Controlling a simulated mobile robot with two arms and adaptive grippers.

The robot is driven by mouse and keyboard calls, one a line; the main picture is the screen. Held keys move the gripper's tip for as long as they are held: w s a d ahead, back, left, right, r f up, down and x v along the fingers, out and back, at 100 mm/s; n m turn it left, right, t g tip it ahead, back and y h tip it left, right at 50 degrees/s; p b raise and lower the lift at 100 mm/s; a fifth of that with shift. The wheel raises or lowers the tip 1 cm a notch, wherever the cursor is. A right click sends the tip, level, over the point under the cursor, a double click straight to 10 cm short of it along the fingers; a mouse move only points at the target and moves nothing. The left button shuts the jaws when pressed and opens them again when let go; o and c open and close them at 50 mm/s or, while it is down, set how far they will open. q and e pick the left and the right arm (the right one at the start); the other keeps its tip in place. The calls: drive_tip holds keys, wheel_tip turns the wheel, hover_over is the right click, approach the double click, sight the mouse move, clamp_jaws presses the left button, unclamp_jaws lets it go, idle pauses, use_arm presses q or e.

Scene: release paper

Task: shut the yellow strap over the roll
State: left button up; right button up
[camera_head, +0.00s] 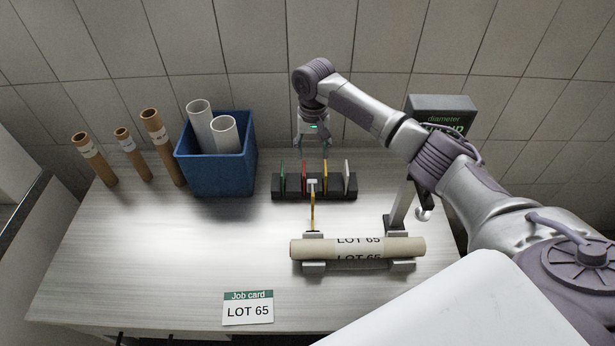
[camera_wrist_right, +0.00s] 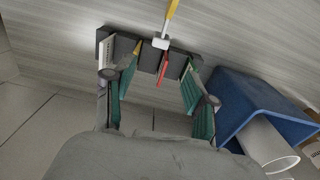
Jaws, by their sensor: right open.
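The roll (camera_head: 340,250) is a tan tube marked LOT 65, lying across grey supports on the table. The yellow strap (camera_head: 313,212) stands upright behind the roll's left part, with a pale block at its top; it is not over the roll. In the right wrist view the yellow strap (camera_wrist_right: 172,9) and its pale end block (camera_wrist_right: 161,43) show at the top. My right gripper (camera_head: 313,143) is open and empty, above and behind the rack, apart from the strap. Its fingers (camera_wrist_right: 151,70) frame the rack in the wrist view. My left gripper is not in view.
A dark rack (camera_head: 314,194) with green, red, yellow and white pieces stands behind the strap. A blue bin (camera_head: 217,172) with white tubes is left of it. Brown tubes (camera_head: 161,146) stand further left. A job card (camera_head: 248,309) reads LOT 65. The table's left middle is clear.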

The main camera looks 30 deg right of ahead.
drive_tip(key=b, duration=0.2)
hover_over(313, 180)
wheel_tip(313, 180, down, 6)
drive_tip(key=shift+a+r, duration=0.1)
wheel_tip(313, 180, down, 6)
drive_tip(key=b, duration=0.7)
drive_tip(key=shift+f, duration=0.25)
drive_tip(key=shift+f+b, duration=0.65)
drive_tip(key=shift+b, duration=0.35)
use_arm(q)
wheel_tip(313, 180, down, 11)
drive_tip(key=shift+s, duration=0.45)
use_arm(e)
drive_tip(key=shift+r, duration=0.1)
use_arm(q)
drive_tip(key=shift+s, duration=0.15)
use_arm(e)
clamp_jaws()
